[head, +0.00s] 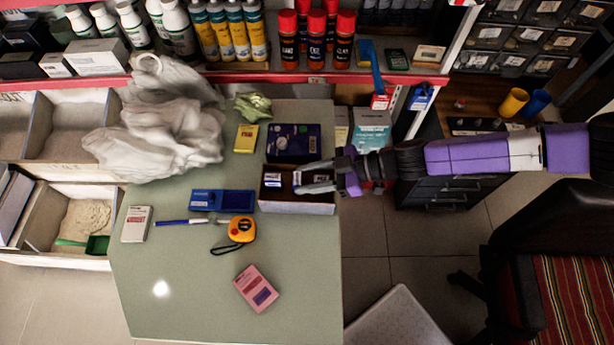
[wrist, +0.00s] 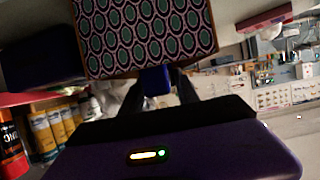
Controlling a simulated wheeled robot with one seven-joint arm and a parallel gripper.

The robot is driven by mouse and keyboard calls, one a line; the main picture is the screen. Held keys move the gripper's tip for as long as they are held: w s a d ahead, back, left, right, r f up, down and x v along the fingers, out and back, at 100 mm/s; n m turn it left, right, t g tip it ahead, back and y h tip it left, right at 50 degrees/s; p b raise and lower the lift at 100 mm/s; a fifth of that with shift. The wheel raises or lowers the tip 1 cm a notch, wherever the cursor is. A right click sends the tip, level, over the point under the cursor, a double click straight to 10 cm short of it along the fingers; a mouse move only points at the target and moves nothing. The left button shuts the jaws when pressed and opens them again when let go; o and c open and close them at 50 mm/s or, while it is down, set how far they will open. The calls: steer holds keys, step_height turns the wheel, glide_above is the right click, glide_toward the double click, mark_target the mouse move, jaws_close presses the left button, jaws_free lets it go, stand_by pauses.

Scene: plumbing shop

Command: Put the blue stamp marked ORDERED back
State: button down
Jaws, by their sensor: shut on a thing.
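My gripper (head: 299,184) reaches in from the right over the open box (head: 310,208) on the green table. In the wrist view the gripper (wrist: 158,88) is shut on a small blue block (wrist: 155,80), the blue stamp. In the head view a dark blue piece with a white label (head: 273,182) shows just left of the fingertips, at the box's left side. I cannot tell whether it is the held stamp or a separate one, and the word ORDERED is not readable. The box's inside is largely dark.
A dark carton (head: 293,142) stands behind the box. A patterned surface (wrist: 150,35) fills the wrist view's top. The table's front is mostly clear.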

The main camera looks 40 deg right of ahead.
steer(key=c, duration=0.9)
jaws_free()
steer(key=shift+r, duration=0.1)
steer(key=b+v, duration=0.1)
steer(key=v, duration=1.1)
steer(key=s+a+f+m+t+h, duration=0.15)
steer(key=s+m+t+h, duration=0.3)
steer(key=s, duration=1.45)
steer(key=s+a+r+m+t+h, duration=0.1)
steer(key=a+r+m+t+h, duration=0.1)
steer(key=a+r+m+h, duration=0.4)
steer(key=a+r, duration=0.3)
steer(key=r, duration=0.1)
steer(key=shift+a+r, duration=0.2)
steer(key=shift+r, duration=0.1)
